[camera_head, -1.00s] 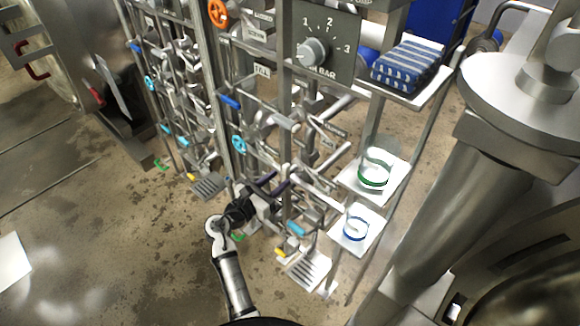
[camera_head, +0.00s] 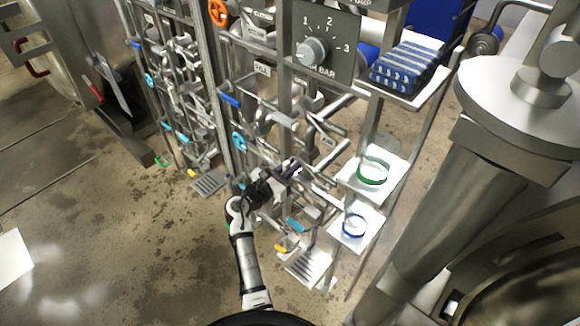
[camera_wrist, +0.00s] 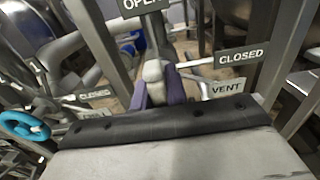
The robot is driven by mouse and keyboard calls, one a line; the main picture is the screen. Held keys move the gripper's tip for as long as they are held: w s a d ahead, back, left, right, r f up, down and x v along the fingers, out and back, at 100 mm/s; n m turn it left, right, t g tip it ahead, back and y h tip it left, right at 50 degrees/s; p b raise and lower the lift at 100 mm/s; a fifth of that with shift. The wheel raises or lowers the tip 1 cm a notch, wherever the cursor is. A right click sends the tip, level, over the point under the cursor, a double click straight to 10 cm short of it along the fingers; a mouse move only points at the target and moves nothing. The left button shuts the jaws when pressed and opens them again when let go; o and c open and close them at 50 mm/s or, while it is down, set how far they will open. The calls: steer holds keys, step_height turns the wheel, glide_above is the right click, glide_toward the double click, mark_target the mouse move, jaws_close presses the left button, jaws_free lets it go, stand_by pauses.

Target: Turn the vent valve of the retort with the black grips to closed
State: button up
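The vent valve's pale grey lever (camera_wrist: 153,72) stands between my gripper's two purple fingers in the wrist view. My gripper (camera_wrist: 157,90) is narrowed, with a finger close against each side of the lever, and looks shut on it. An OPEN plate (camera_wrist: 143,4) is just above the lever. A CLOSED plate (camera_wrist: 241,57) and a VENT plate (camera_wrist: 227,88) are to its right. In the head view my gripper (camera_head: 292,169) is at the lower part of the right pipe rack, and the lever is mostly hidden there. No black grips can be made out.
Another CLOSED plate (camera_wrist: 94,94) and a blue handwheel (camera_wrist: 24,125) are on the left of the wrist view. Small shelves with a green ring (camera_head: 373,171) and a blue ring (camera_head: 355,226) stand right of my gripper. Rack posts and pipes are close around it.

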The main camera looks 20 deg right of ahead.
steer(key=shift+m, duration=0.3)
jaws_close()
steer(key=m+b, duration=0.4)
steer(key=m, duration=0.1)
steer(key=m+b, duration=0.4)
steer(key=m, duration=0.2)
steer(key=f+m+b, duration=0.1)
steer(key=m+b, duration=0.4)
steer(key=m, duration=0.1)
steer(key=shift+s+d, duration=0.2)
steer(key=shift+s, duration=0.15)
steer(key=shift+m, duration=0.4)
steer(key=o, duration=0.8)
jaws_free()
steer(key=shift+r, duration=0.1)
steer(key=shift+c, duration=0.2)
steer(key=shift+a, duration=0.1)
